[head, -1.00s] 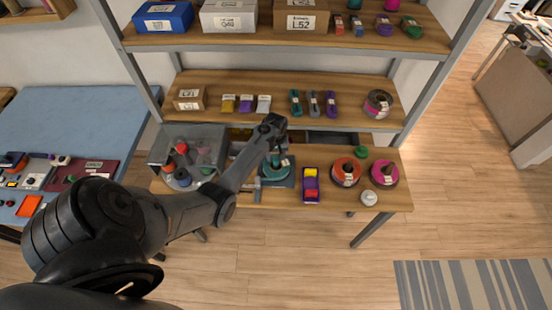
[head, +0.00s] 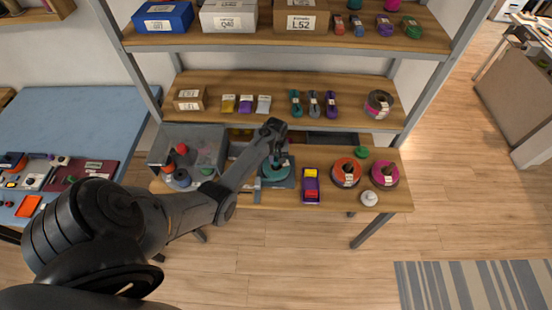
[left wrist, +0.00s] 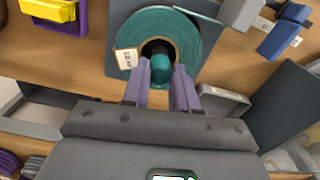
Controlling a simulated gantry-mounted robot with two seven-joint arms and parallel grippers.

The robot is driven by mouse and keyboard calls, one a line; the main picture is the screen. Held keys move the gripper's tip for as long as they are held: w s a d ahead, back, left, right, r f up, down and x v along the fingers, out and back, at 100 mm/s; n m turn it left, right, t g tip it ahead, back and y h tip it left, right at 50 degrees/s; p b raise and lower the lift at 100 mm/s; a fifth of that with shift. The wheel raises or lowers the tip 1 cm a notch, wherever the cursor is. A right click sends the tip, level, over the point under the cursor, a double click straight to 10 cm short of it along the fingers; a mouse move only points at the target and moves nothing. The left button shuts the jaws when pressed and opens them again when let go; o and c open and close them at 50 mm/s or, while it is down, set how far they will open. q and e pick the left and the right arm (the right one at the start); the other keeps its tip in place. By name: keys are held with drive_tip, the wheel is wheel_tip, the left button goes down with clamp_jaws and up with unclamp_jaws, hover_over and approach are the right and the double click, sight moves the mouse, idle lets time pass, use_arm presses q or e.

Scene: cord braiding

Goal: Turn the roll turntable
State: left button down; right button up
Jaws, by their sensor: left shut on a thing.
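The roll turntable is a dark grey square base (left wrist: 119,35) on the bench, with a teal roll (left wrist: 190,33) lying flat on it. The roll also shows in the head view (head: 277,174), partly hidden by my arm. A white tag is on the roll's edge. A teal peg (left wrist: 160,66) stands in the roll's dark centre hole. My left gripper (left wrist: 160,82) is over the roll centre, its two purple fingers shut on the teal peg from either side. It also shows in the head view (head: 277,157). My right gripper is in neither view.
A purple tray with yellow and red pieces (head: 311,186) stands right of the turntable. Orange (head: 346,173) and magenta (head: 385,175) rolls lie further right. A grey bin (head: 205,147) stands at left. A shelf (head: 330,88) rises behind the bench.

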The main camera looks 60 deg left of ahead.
use_arm(q)
drive_tip(key=shift+m+p, duration=0.35)
drive_tip(key=shift+m, duration=0.05)
drive_tip(key=shift+m+p, duration=0.4)
drive_tip(key=shift+m, duration=0.2)
drive_tip(key=shift+m+p, duration=0.65)
drive_tip(key=shift+m, duration=0.55)
drive_tip(key=shift+a+m+p, duration=0.1)
drive_tip(key=shift+m+p, duration=0.4)
drive_tip(key=shift+m, duration=0.7)
drive_tip(key=shift+m+p, duration=0.45)
drive_tip(key=shift+m, duration=2.85)
drive_tip(key=shift+a+m, duration=0.1)
drive_tip(key=shift+m, duration=0.9)
drive_tip(key=shift+f+m+b, duration=0.1)
drive_tip(key=shift+m+b, duration=0.3)
drive_tip(key=shift+m, duration=2)
drive_tip(key=shift+m, duration=0.5)
